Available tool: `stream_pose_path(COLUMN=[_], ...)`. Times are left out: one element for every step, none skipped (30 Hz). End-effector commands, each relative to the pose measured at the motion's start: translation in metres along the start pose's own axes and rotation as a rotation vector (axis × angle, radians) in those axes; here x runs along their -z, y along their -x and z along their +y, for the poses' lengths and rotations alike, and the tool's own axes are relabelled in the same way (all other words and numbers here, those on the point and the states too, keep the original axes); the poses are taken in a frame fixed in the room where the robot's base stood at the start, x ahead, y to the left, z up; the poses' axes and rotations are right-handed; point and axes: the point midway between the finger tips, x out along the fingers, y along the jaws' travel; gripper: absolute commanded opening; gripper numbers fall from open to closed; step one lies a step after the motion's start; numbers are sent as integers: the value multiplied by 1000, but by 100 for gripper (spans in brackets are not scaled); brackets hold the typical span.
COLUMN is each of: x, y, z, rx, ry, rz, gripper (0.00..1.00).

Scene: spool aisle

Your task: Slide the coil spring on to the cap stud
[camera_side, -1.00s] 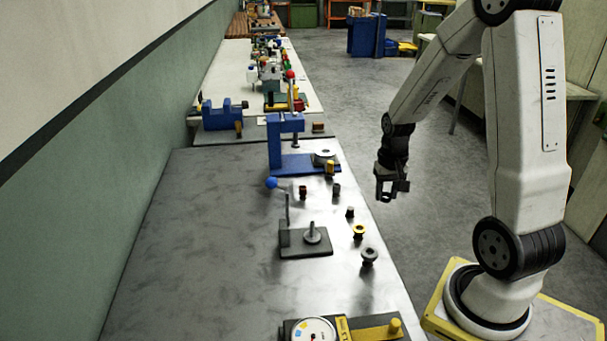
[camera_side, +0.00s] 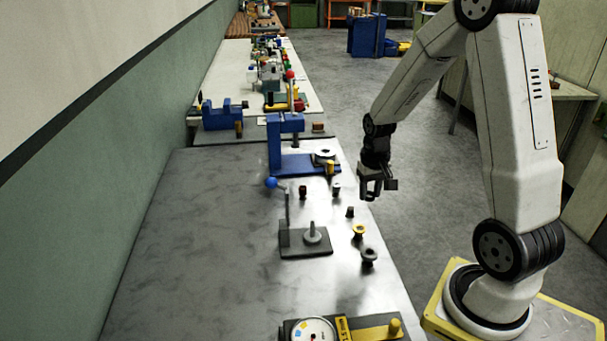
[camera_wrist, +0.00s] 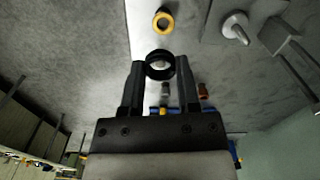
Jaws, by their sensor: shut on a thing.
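My gripper (camera_side: 374,194) hangs above the bench's right edge. In the wrist view my gripper (camera_wrist: 160,68) is shut on a black ring-shaped coil spring (camera_wrist: 160,76), seen end-on between the fingertips. I cannot make the spring out clearly in the side view. The cap stud (camera_side: 312,233) is a pale upright pin with a wide foot on a dark square plate (camera_side: 300,249). It stands to the left of my gripper and nearer the side camera. The cap stud also shows at the upper right of the wrist view (camera_wrist: 235,27), apart from the spring. Nothing is seen around the stud.
A lever with a blue ball (camera_side: 270,183) rises beside the stud's plate. A yellow spool (camera_side: 358,231), a dark spool (camera_side: 368,256) and small cylinders (camera_side: 350,211) stand along the right edge. A blue press (camera_side: 285,145) stands behind. The bench's left side is bare.

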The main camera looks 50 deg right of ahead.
Motion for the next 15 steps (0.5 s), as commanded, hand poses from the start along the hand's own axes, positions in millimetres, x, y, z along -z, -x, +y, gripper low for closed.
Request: stream_pose_path(x=[6,10,15,18,22,26,29,31,34,36,38,40,41,42,44], y=[-3,-4,-7,-8,-10,-13,-14,-16,-19,-20,-22,-24,-26,-27,-28], z=[-12,-18,-28,-35,-42,-53,-60,-68,-78,-85,-92,-100,-106,-111,-117], rx=[0,0,0,0,0,0,0,0,0,0,0,0,0,0,0], ry=[56,89,136,172,208,256,293,328,372,405,434,472,496,519,544], rz=[-2,-1,-1,-1,-1,-1,-1,-1,-1,0,-1,-1,-1,-1,0], gripper=[0,0,0,0,0,0,0,0,0,0,0,0,0,0,0])
